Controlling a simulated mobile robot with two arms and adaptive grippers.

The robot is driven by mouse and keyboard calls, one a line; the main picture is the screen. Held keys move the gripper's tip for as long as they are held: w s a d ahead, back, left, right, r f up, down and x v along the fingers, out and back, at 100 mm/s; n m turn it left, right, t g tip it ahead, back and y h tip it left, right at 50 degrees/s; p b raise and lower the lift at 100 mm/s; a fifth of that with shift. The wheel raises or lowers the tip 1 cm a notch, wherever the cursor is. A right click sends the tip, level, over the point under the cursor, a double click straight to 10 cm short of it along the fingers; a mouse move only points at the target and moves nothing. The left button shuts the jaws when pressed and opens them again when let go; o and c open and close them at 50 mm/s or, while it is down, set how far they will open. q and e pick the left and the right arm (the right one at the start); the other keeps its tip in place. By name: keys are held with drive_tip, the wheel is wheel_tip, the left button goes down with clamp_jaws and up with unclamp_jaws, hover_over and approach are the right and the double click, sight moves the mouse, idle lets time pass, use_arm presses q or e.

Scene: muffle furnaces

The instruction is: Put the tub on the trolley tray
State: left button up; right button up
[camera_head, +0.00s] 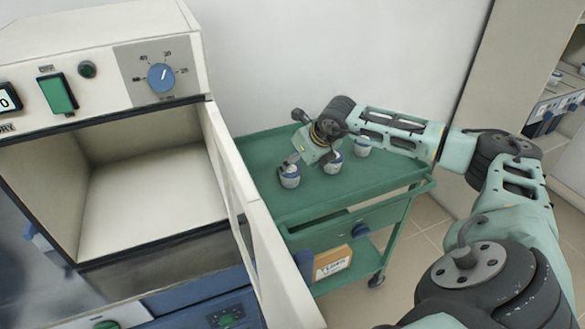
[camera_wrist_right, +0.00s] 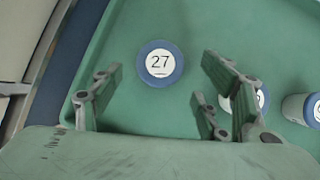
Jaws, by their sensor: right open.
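Three small white tubs with blue bands stand upright on the green trolley tray (camera_head: 390,174): a left one (camera_head: 290,177), a middle one (camera_head: 333,164) and a right one (camera_head: 362,147). In the right wrist view, a tub with a lid marked 27 (camera_wrist_right: 160,62) lies ahead between my right fingertips, apart from them. Another tub (camera_wrist_right: 262,98) is partly hidden behind a finger, and a third tub (camera_wrist_right: 304,108) stands at the right edge. My right gripper (camera_head: 309,160) is open and empty, low over the tray by the left and middle tubs. My left gripper is not in view.
The furnace (camera_head: 195,40) at left has an open, empty chamber. Its open door (camera_head: 250,215) juts out beside the trolley's left side. A labelled box (camera_head: 332,262) sits on the trolley's lower shelf. The tray's right part is clear. Shelving (camera_head: 560,100) stands far right.

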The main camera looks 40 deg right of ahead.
drive_tip(key=v, duration=0.7)
drive_tip(key=shift+b, duration=0.35)
drive_tip(key=shift+s, duration=0.15)
